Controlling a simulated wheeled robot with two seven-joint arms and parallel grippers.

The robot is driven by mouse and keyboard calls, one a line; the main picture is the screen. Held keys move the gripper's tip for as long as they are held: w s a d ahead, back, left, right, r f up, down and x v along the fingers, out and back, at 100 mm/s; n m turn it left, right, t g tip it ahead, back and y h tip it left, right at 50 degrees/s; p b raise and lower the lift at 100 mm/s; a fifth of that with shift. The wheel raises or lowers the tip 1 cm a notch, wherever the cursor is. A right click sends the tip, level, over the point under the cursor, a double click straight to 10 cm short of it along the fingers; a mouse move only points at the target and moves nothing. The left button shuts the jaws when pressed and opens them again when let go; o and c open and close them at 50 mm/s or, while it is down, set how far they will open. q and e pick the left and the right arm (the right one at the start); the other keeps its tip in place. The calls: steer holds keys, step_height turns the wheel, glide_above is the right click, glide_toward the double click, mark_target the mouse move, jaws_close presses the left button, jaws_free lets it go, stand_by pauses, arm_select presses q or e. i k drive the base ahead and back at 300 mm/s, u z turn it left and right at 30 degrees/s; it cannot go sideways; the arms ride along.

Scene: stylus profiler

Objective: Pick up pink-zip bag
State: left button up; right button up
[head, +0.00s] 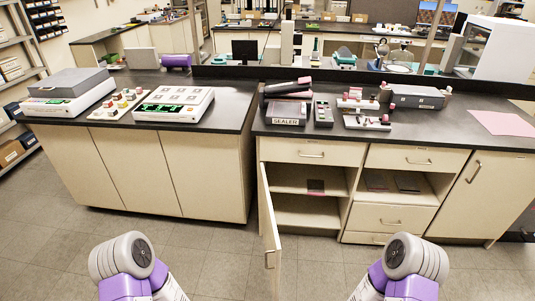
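A small dark flat item with a pinkish band (316,187) lies on the upper shelf of the open cabinet, below the sealer; it may be the pink-zip bag, but it is too small to be sure. Two more dark flat items, one on the left (376,182) with a reddish tint and one on the right (407,184), lie in the open compartment to the right. Parts of both my arms show at the bottom edge, well short of the cabinets. Neither of my grippers is in view.
The cabinet door (268,230) stands swung open toward me. Above, the black counter holds a sealer (287,113), small racks (366,122) and a grey box (417,97). A pink sheet (505,123) lies at right. The floor (215,255) before the cabinets is clear.

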mark_target(315, 187)
steer(key=u, duration=1.5)
steer(key=i, duration=2.35)
steer(key=z, duration=2.35)
